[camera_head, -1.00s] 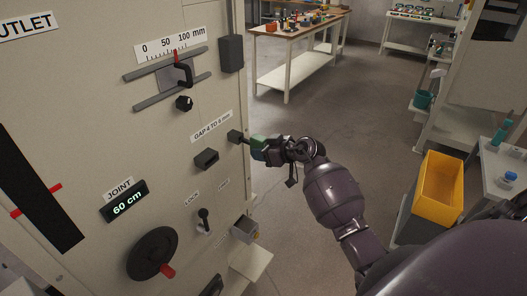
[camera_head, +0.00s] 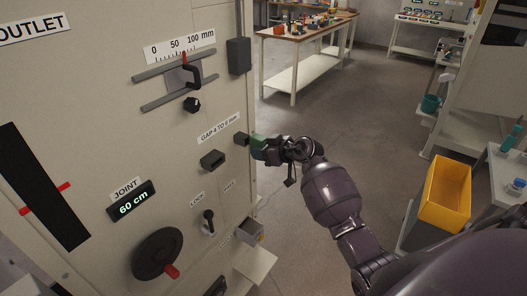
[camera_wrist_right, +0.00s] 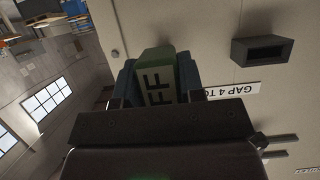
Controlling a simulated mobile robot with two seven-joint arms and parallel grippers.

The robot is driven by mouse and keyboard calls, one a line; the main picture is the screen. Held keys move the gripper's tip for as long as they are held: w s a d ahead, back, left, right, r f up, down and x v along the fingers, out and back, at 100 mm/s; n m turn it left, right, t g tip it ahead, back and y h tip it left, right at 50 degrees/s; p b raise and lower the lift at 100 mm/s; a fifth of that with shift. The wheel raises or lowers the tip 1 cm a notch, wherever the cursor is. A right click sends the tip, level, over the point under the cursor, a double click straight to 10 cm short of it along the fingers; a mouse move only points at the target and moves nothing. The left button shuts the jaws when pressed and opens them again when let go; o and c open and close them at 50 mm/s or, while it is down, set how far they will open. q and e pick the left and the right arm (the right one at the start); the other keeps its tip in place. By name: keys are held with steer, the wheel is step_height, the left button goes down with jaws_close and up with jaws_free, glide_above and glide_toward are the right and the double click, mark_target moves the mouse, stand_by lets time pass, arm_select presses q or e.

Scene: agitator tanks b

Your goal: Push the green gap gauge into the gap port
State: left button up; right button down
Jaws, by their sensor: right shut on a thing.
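The green gap gauge (camera_head: 257,142) is held in my right gripper (camera_head: 262,148) at the right edge of the panel. In the right wrist view the gauge (camera_wrist_right: 160,75) shows its green body with dark letters "FF" between the jaws. A small dark box (camera_head: 242,139) on the panel, right of the "GAP 4 TO 6 mm" label (camera_head: 220,128), is directly beside the gauge's left end. Whether the gauge's tip is inside it is too small to tell. A second dark box (camera_head: 212,160) with a dark opening sits below the label; it shows in the wrist view (camera_wrist_right: 262,50). My left gripper is not in view.
The panel (camera_head: 110,120) also bears a slider with a scale, a lock lever (camera_head: 209,221), a dark handwheel (camera_head: 157,254) and a joint display (camera_head: 132,203). A yellow bin (camera_head: 445,195) stands at the right. The floor between is open.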

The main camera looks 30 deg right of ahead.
steer(key=shift+w+a, duration=0.35)
steer(key=shift+w, duration=0.5)
steer(key=c, duration=0.6)
jaws_free()
steer(key=shift+c, duration=0.2)
steer(key=v, duration=1)
steer(key=shift+s+r, duration=0.2)
steer(key=shift+s, duration=0.1)
